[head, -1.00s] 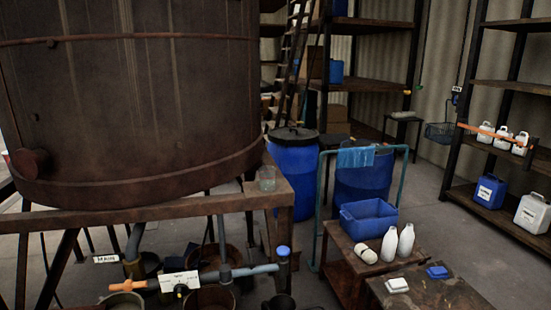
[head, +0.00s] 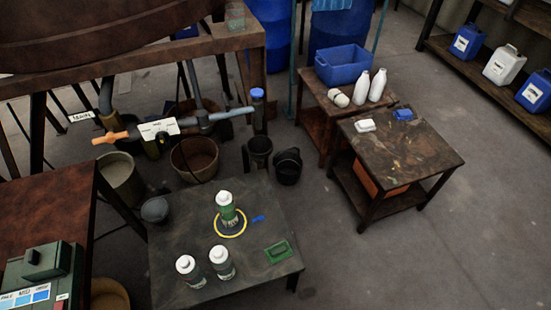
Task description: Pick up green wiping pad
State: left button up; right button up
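A green wiping pad (head: 279,251) lies flat near the right edge of a low dark table (head: 185,240) in the lower middle of the head view. Nothing covers it. A bottle with a green label (head: 227,207) stands to its upper left inside a yellow ring (head: 230,236). A small blue item (head: 258,218) lies beside the ring, too small to identify. Neither of my grippers shows in the head view.
Two white-capped bottles (head: 188,272) (head: 221,262) stand at the table's front. A second table (head: 410,150) at the right holds a white block and a blue block. Buckets (head: 195,158) stand behind the low table. Floor at the lower right is clear.

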aim_at(277, 253)
jog(key=k+l, duration=0.2)
jog(key=k, duration=0.15)
jog(key=j+z, duration=0.15)
jog(key=z, duration=1.05)
